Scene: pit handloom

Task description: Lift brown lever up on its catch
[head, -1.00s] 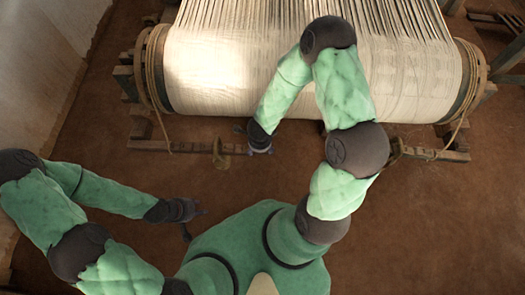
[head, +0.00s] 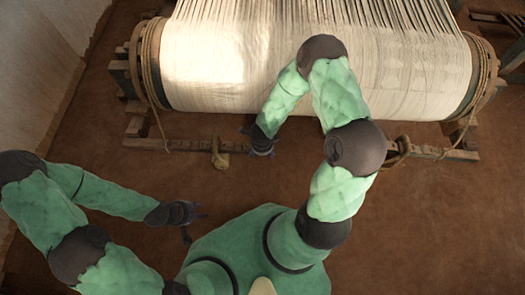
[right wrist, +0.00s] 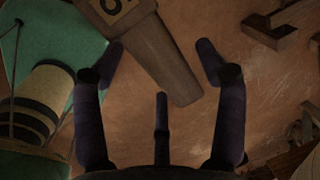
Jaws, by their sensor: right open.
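A brown wooden bar (right wrist: 165,60), apparently the lever, comes down from the top of the right wrist view and ends in a blunt tip. It has a yellowish plate with a dark mark. My right gripper (right wrist: 162,52) is open, its fingers either side of the bar; I cannot tell whether they touch it. In the head view my right gripper (head: 258,143) is over the low beam in front of the loom, and the lever cannot be made out there. My left gripper (head: 197,223) looks open and empty, low over bare floor. The catch cannot be made out.
The cloth roll (head: 300,75) spans the back, with ropes at both ends. A low wooden beam (head: 165,144) runs in front, with a tan lump (head: 220,160) on it. Wooden pieces (right wrist: 275,25) show at the wrist view's right. The floor (head: 430,220) at front right is clear.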

